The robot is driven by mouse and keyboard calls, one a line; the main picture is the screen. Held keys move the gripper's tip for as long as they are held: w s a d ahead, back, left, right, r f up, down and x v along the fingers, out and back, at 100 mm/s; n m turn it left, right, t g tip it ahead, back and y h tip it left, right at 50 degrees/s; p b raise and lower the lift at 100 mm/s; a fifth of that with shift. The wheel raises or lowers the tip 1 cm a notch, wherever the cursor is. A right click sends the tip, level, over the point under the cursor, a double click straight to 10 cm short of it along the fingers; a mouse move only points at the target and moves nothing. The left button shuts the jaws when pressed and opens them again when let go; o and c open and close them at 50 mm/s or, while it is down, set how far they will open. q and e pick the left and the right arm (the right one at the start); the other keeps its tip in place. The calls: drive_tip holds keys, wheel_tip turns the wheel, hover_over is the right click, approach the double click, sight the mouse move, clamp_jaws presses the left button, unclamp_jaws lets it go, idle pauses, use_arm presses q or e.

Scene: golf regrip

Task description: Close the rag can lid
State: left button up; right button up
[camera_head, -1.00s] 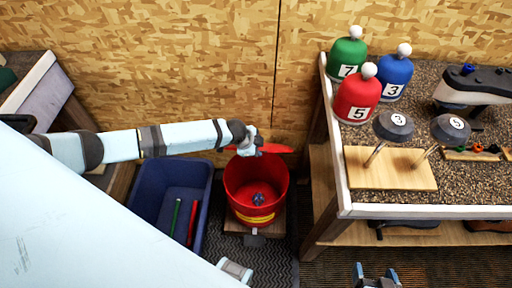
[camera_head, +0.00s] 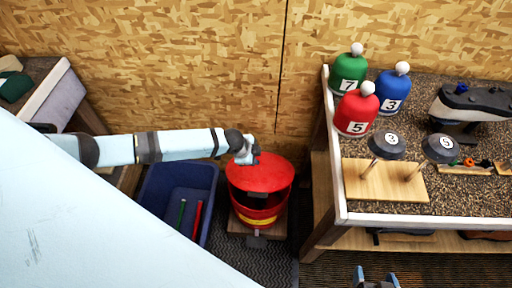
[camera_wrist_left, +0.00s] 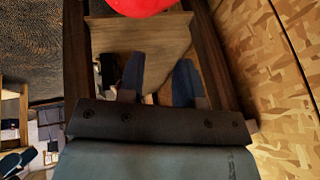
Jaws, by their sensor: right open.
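My right gripper (camera_head: 375,277) is open and empty at the bottom edge of the head view.
A blue bin (camera_head: 208,185) with a green and a red stick (camera_head: 197,220) stands left of the can. The workbench (camera_head: 340,190) at right holds numbered club covers (camera_head: 357,110) and a wooden stand (camera_head: 385,183). A wooden wall is behind.

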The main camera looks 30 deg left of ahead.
use_arm(q)
drive_tip(key=s+a+r+p, duration=0.1)
drive_tip(key=s+r+p, duration=0.6)
drive_tip(key=p, duration=0.1)
drive_tip(key=shift+r, duration=0.4)
use_arm(e)
wheel_tip(320, 180, up, 7)
drive_tip(key=d, duration=0.1)
drive_tip(key=shift+m+h, duration=0.3)
drive_tip(key=shift+s+r, duration=0.1)
